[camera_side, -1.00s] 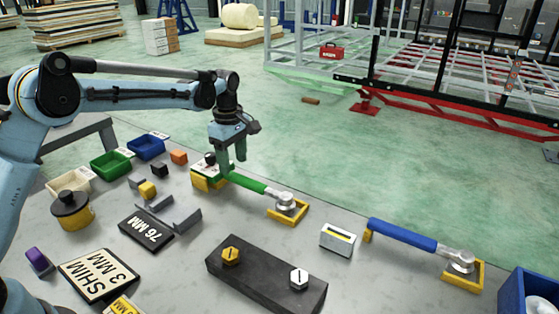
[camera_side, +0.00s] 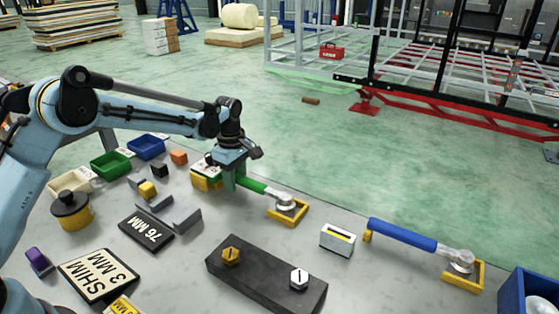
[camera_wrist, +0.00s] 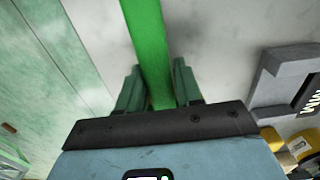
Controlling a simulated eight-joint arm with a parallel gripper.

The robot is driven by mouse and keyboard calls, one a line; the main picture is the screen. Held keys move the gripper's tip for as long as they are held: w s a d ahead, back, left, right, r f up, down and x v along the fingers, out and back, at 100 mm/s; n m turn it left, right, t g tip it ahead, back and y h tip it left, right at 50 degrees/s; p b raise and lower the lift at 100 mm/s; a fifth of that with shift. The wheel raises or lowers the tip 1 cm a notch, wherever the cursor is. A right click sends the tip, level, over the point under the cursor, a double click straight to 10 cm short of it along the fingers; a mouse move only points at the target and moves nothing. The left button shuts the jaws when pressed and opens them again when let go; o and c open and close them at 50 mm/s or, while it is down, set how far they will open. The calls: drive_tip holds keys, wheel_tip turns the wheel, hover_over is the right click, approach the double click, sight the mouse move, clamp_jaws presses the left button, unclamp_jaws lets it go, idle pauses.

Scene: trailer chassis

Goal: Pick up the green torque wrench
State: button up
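The green torque wrench (camera_side: 252,185) lies on its yellow rests on the grey table, its silver round head in the yellow holder at the right. My gripper (camera_side: 235,180) is down at the left part of the green handle. In the wrist view the green handle (camera_wrist: 149,45) runs between the two fingers of my gripper (camera_wrist: 158,88). The fingers stand on either side of it, with a small gap visible at the right finger. The handle's left end is hidden behind my gripper in the side view.
A blue torque wrench (camera_side: 402,234) lies to the right on its own yellow rests. A dark block (camera_side: 265,278) with two hex bolts sits in front. A small white box (camera_side: 338,239) stands between. Green (camera_side: 110,163) and blue (camera_side: 147,147) bins are at the left.

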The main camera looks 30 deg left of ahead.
clamp_jaws()
drive_tip(key=shift+r, duration=0.1)
drive_tip(key=shift+r, duration=0.4)
wheel_tip(320, 180, up, 3)
drive_tip(key=shift+r, duration=0.15)
drive_tip(key=s+d+r+m, duration=0.3)
drive_tip(key=s+d+r, duration=0.6)
drive_tip(key=s+d, duration=0.4)
drive_tip(key=shift+s+d, duration=0.35)
drive_tip(key=shift+d, duration=0.2)
drive_tip(key=shift+f, duration=0.1)
